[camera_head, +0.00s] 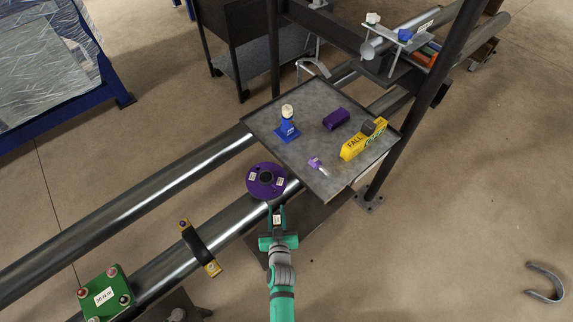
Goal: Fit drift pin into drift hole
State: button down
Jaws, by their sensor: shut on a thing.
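My gripper (277,212) is at the end of the teal and grey arm, low in the middle of the view. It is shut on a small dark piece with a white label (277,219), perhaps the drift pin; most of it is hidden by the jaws. Just beyond the gripper is a round purple flange (254,186) with a dark centre opening and white labels, at the near pipe. The gap between the held piece and the flange is very small; I cannot tell if they touch. The drift hole cannot be made out for certain.
A grey tray (262,134) bears a blue stand (287,132), a purple block (336,119), a small purple-and-clear item (317,164) and a yellow FALL case (356,147). A dark upright post (416,105) stands right of it.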

jog(key=w+r+n+y, duration=0.1)
jog(key=w+r, duration=0.2)
jog(key=w, duration=1.6)
jog(key=shift+r+y, duration=0.2)
jog(key=shift+y, duration=0.1)
jog(key=shift+f, duration=1.05)
jog(key=shift+f, duration=0.2)
dwell(1.2)
